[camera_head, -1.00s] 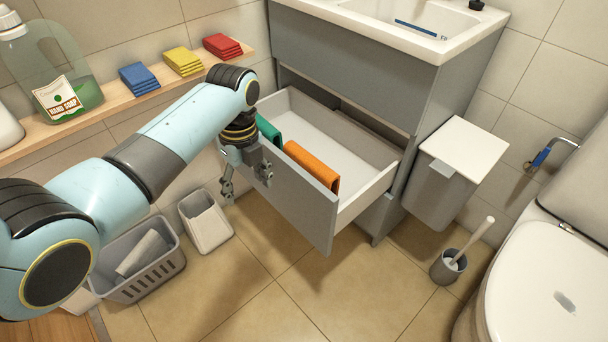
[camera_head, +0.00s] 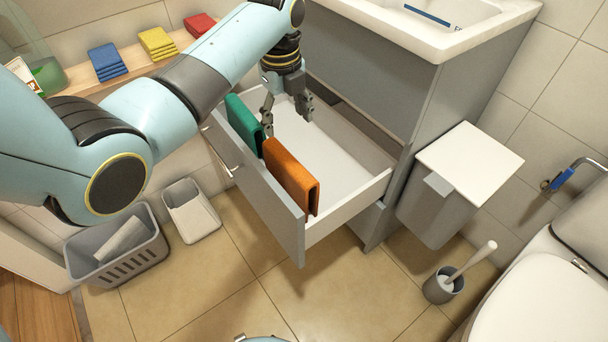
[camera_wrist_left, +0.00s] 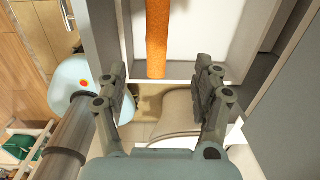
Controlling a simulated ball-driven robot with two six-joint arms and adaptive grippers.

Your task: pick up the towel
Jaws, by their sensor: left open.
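An orange towel (camera_head: 288,172), folded, stands upright in the open drawer just behind its front panel. A green towel (camera_head: 243,122) stands in the same row to its left. My left gripper (camera_head: 287,113) is open and empty, pointing down over the drawer's inside, behind the towels and apart from them. In the left wrist view, the orange towel (camera_wrist_left: 157,38) shows at the top, beyond the gap between the open fingers (camera_wrist_left: 160,88); its upper part is cut off by the frame. My right gripper is not in view.
The grey drawer (camera_head: 350,200) juts from the sink cabinet (camera_head: 365,75), whose side limits room behind it. Folded blue (camera_head: 107,61), yellow (camera_head: 158,43) and red (camera_head: 199,24) cloths lie on a wall shelf. A lidded bin (camera_head: 440,205) stands right. The drawer's back part is empty.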

